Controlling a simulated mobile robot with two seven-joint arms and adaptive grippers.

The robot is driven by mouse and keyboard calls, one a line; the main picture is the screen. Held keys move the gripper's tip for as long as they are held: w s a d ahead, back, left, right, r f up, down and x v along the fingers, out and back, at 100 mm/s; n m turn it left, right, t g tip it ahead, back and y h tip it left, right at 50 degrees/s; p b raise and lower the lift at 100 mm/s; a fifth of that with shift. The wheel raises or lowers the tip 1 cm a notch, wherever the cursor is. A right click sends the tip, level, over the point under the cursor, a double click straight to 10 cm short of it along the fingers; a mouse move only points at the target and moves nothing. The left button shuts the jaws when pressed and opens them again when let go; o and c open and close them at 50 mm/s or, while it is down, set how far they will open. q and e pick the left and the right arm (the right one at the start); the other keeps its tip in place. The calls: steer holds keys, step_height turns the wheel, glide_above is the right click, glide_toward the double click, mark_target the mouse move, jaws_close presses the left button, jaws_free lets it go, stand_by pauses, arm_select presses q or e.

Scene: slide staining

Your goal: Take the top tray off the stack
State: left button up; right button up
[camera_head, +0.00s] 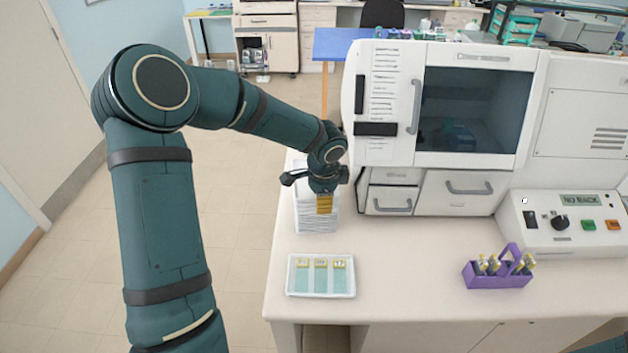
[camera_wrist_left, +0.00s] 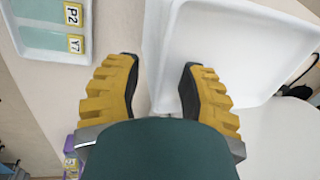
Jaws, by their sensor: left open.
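A stack of white trays (camera_head: 303,221) stands near the left edge of the bench, partly hidden by my left gripper and wrist. In the left wrist view the top tray (camera_wrist_left: 235,50) looks empty. My left gripper (camera_head: 323,204) points down over the stack and is open, with yellow fingers. In the left wrist view the gripper (camera_wrist_left: 160,72) has one finger outside the tray's side wall and the other over its inside. I cannot tell whether either finger touches the wall. My right gripper is not in view.
A white tray with several labelled slides (camera_head: 321,292) lies in front of the stack. A purple caddy (camera_head: 498,276) stands to the right, below a control panel (camera_head: 565,222). A white cabinet machine (camera_head: 470,55) rises behind. The bench between slide tray and caddy is clear.

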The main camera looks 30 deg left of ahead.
arm_select(q)
steer(key=shift+s, duration=0.1)
jaws_close()
